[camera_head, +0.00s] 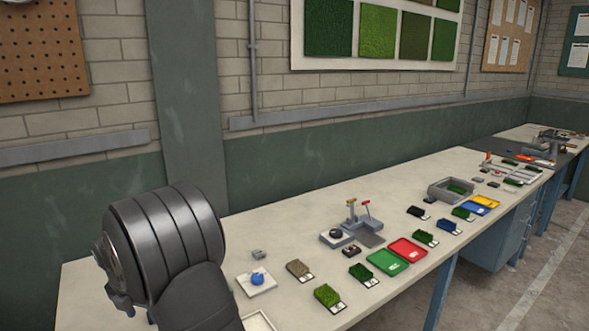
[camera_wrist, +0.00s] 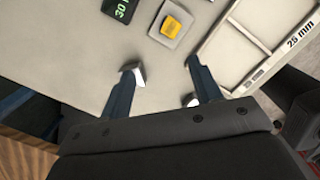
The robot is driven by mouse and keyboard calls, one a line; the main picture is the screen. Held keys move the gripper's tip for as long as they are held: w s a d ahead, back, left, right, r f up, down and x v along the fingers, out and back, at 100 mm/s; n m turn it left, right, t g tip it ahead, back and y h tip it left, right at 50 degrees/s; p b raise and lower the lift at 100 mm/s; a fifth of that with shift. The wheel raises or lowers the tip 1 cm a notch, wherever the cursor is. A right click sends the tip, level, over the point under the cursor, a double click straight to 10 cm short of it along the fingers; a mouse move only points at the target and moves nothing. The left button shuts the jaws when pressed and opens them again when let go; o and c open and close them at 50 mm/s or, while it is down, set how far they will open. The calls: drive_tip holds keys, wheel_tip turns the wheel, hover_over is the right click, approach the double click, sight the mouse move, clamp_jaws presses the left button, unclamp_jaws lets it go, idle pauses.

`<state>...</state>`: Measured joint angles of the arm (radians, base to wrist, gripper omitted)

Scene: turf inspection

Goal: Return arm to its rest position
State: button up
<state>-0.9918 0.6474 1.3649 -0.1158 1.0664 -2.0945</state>
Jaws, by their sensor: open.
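My gripper (camera_wrist: 161,67) shows in the wrist view with its two dark fingers spread wide apart. Nothing is held between them; only bare pale bench top lies in the gap. Small white pieces show at the fingers. In the head view, my dark, rounded arm links fill the lower left, over the near end of the bench (camera_head: 105,285).
In the wrist view, a yellow block (camera_wrist: 171,27) sits on a grey plate beyond the fingers. A pale frame marked 25 mm (camera_wrist: 245,45) lies right, and a green-lit display (camera_wrist: 123,8) lies upper left. Turf samples (camera_head: 327,295), a red tray (camera_head: 407,250) and a green tray (camera_head: 387,262) line the bench.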

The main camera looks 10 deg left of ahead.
drive_tip(key=w+d+r+m+h, duration=0.1)
drive_tip(key=w+d+r+m, duration=0.2)
drive_tip(key=w+d+m, duration=1)
drive_tip(key=a+f+n, duration=0.1)
drive_tip(key=f, duration=0.1)
drive_tip(key=a+f+n, duration=0.1)
drive_tip(key=f, duration=0.1)
drive_tip(key=a+f+n, duration=0.2)
drive_tip(key=shift+a+f, duration=0.1)
drive_tip(key=shift+o, duration=0.4)
drive_tip(key=o, duration=0.4)
drive_tip(key=shift+w, duration=0.2)
drive_tip(key=shift+c, duration=0.2)
drive_tip(key=o, duration=0.5)
drive_tip(key=shift+y, duration=0.4)
drive_tip(key=d+r, duration=0.1)
drive_tip(key=w+d+r, duration=0.2)
drive_tip(key=shift+w+d+r, duration=0.25)
drive_tip(key=shift+d+r, duration=0.15)
drive_tip(key=w+d+r+t+y, duration=0.1)
drive_tip(key=w+d+r+t, duration=0.3)
drive_tip(key=d+r, duration=0.55)
drive_tip(key=shift+g, duration=0.5)
drive_tip(key=x, duration=1)
drive_tip(key=shift+w+d, duration=0.3)
drive_tip(key=shift+w, duration=0.05)
